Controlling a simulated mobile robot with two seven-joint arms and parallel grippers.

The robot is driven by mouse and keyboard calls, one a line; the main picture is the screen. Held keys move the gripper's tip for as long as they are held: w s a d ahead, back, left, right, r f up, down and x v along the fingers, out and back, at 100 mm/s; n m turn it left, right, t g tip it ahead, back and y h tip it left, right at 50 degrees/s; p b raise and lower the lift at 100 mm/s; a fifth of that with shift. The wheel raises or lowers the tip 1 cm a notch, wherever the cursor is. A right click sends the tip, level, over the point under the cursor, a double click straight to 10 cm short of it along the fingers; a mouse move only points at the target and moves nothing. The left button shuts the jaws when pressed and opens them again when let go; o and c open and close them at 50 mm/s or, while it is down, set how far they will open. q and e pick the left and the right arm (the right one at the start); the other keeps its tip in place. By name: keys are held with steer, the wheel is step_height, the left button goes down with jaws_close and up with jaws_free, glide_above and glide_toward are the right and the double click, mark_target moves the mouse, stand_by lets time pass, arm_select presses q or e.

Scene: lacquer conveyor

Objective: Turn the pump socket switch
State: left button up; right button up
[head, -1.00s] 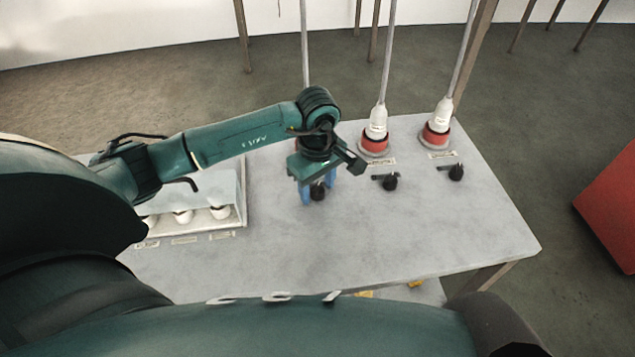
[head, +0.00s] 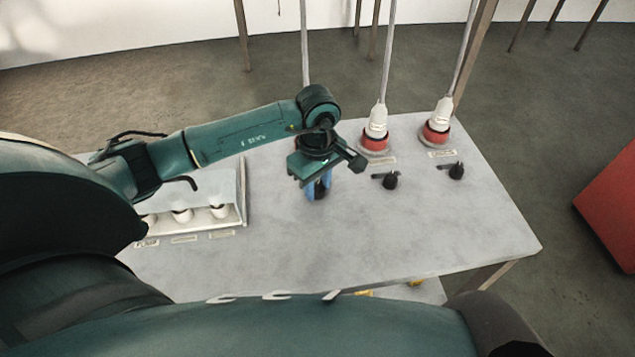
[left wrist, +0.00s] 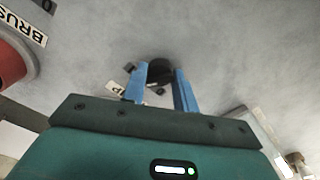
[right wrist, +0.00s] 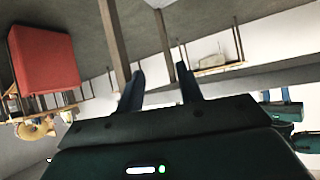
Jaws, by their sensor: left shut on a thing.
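A black switch knob (head: 319,194) stands on the grey table, in front of the leftmost socket, which my left arm mostly hides. My left gripper (head: 319,188) points down with its blue fingers shut on this knob. In the left wrist view the dark knob (left wrist: 160,68) sits between the fingertips. A small label (left wrist: 117,88) beside it shows a "P"; the rest is covered. My right gripper (right wrist: 160,78) is open and empty, away from the table, and is seen only in its own wrist view.
Two other black switches (head: 390,181) (head: 456,171) stand to the right, before red sockets (head: 374,143) (head: 435,133) with white plugs and upright cables. A tray with white cups (head: 182,215) is at the left. The table front (head: 400,240) is clear. A red block (head: 610,205) stands right.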

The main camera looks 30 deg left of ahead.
steer(key=shift+f, duration=0.1)
arm_select(q)
steer(key=n+b, duration=0.1)
steer(key=n, duration=0.2)
steer(key=shift+f+b, duration=0.1)
steer(key=shift+b, duration=0.2)
steer(key=shift+n+b, duration=0.4)
steer(key=shift+n, duration=0.6)
steer(key=n+b, duration=0.1)
steer(key=n, duration=0.1)
steer(key=shift+n, duration=1.1)
steer(key=shift+n+b, duration=0.45)
steer(key=shift+n, duration=0.65)
arm_select(e)
steer(key=shift+w+a+f+t+y, duration=0.3)
steer(key=shift+a+f+y, duration=0.1)
steer(key=shift+a+f, duration=0.2)
